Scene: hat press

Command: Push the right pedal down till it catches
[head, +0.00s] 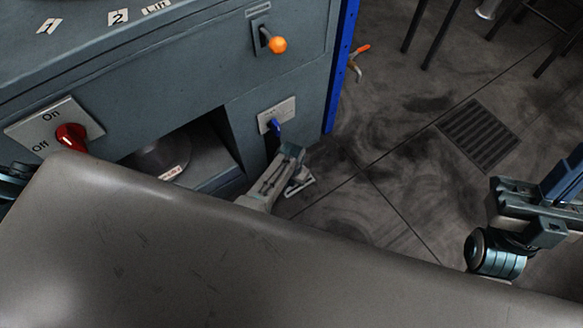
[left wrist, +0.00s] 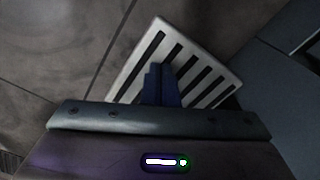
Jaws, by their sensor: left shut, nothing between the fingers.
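The right pedal is a pale plate with dark slots and fills the middle of the left wrist view (left wrist: 196,68). In the head view only a small white part of it (head: 301,187) shows beside the machine's lower right corner. My left gripper (head: 284,172) is over it, and its body hides most of the plate. In the left wrist view the blue fingers (left wrist: 161,85) are shut with nothing between them and lie over the pedal. I cannot tell whether they touch it. My right gripper (head: 562,180) is at the right edge, away from the pedal and partly cut off.
The grey-blue machine (head: 200,75) stands at the left, with a red switch (head: 70,137), an orange-knobbed lever (head: 277,44) and a small blue lever (head: 276,126). A floor drain (head: 480,133) lies right of it. The floor (head: 390,165) between is clear.

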